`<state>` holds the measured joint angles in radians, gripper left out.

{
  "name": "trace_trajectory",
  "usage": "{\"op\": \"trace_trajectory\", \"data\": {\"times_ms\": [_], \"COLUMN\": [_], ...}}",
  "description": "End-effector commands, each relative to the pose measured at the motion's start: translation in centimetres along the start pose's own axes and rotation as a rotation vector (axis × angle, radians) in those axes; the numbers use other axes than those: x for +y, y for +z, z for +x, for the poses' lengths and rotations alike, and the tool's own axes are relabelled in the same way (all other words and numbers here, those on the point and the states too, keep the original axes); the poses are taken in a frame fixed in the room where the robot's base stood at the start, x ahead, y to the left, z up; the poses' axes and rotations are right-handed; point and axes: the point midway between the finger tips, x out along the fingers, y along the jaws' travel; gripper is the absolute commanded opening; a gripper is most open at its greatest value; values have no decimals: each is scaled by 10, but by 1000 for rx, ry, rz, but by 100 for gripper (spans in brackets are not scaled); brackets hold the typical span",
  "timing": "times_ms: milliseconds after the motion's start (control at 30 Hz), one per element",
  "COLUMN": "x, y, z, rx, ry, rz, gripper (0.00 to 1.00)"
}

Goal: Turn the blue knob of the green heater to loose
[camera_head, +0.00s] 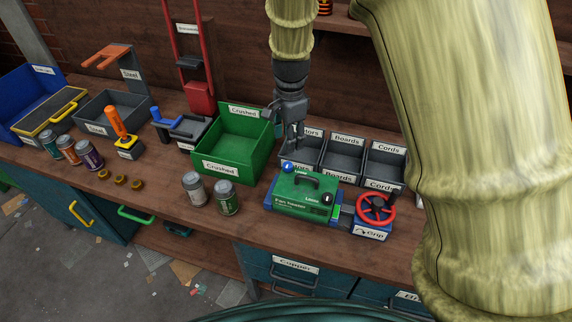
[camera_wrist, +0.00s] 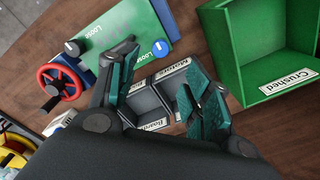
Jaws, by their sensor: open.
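The green heater (camera_head: 303,196), labelled "Fan heater", sits on the wooden bench beside a red handwheel marked "Grip". Its blue knob (camera_head: 288,167) is at its back left corner, and a black knob (camera_head: 326,198) is at its front right. In the wrist view the blue knob (camera_wrist: 160,48) shows a white mark, with the word "Loose" beside it; the black knob (camera_wrist: 73,48) also has a "Loose" label. My gripper (camera_head: 296,146) points down just behind the blue knob, apart from it. In the wrist view my gripper (camera_wrist: 160,95) has its fingers spread, with nothing between them.
Bins labelled "Boards" (camera_head: 343,166) and "Cords" (camera_head: 384,178) stand behind the heater. The green "Crushed" bin (camera_head: 222,166) is to its left, with two cans (camera_head: 226,198) in front. The red handwheel (camera_head: 376,209) is close on the right.

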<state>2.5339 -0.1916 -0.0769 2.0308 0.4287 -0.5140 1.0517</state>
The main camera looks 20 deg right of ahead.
Motion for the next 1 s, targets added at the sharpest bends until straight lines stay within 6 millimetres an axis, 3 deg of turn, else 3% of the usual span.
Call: {"op": "trace_trajectory", "data": {"times_ms": [267,1000], "x": [0,1], "y": [0,-1], "z": [14,98], "rx": [0,0], "ry": [0,1], "rz": [-1,2], "gripper": [50,50]}}
